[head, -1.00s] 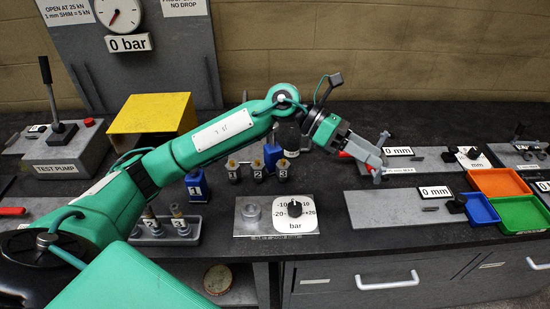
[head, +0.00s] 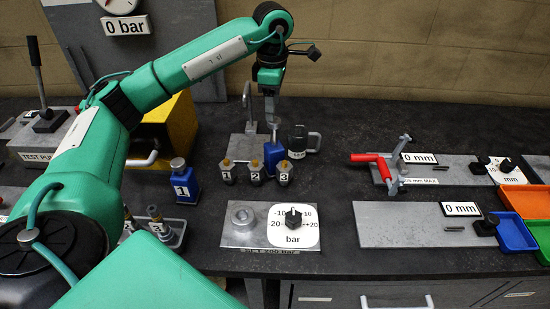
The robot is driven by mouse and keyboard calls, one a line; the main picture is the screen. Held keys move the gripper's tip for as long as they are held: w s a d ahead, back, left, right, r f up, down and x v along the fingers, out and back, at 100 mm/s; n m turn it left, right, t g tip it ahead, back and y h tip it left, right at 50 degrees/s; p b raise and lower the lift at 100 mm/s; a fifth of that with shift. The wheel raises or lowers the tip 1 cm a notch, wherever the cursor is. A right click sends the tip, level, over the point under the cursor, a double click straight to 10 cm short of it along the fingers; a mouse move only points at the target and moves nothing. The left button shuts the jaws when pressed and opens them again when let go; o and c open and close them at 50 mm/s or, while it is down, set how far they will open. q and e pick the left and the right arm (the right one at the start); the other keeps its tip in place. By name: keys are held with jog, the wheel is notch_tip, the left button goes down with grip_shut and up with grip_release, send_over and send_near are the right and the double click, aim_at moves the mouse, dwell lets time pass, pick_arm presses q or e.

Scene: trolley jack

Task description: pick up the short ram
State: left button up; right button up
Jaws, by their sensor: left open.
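No label names the short ram, so I cannot tell for sure which thing it is. A blue body (head: 274,156) with a silver stem on top stands at the back middle, behind the small numbered units. Another blue body marked 1 (head: 184,186), with a silver cap, stands to its left. A grey tray (head: 178,240) at lower left holds grey-blue cylinders, partly hidden by my arm. My left gripper (head: 270,108) points down, open, above the stem of the middle blue body, with nothing visible between its fingers. Whether it touches the stem is unclear. My right gripper is out of view.
Numbered units (head: 255,174) stand before the middle blue body; a dark mug-like thing (head: 298,142) is beside it. A dial plate (head: 292,224) lies in front. A red-handled clamp (head: 372,160), gauge plates (head: 405,230) and coloured bins (head: 515,234) are at right.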

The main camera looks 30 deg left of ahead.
aim_at(275, 131)
pick_arm(q)
notch_tip(275, 131, down, 4)
jog(key=shift+w+f+p, duration=0.1)
jog(key=shift+p, duration=0.2)
jog(key=shift+f, duration=0.4)
notch_tip(275, 131, down, 4)
jog(key=shift+w+f+p, duration=0.15)
jog(key=shift+f+p, duration=0.05)
jog(key=shift+p, duration=1)
jog(key=shift+d+f, duration=0.1)
jog(key=shift+f, duration=0.1)
grip_shut()
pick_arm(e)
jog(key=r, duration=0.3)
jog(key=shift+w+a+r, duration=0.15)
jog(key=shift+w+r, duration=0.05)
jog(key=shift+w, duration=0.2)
pick_arm(q)
jog(key=shift+r, duration=0.15)
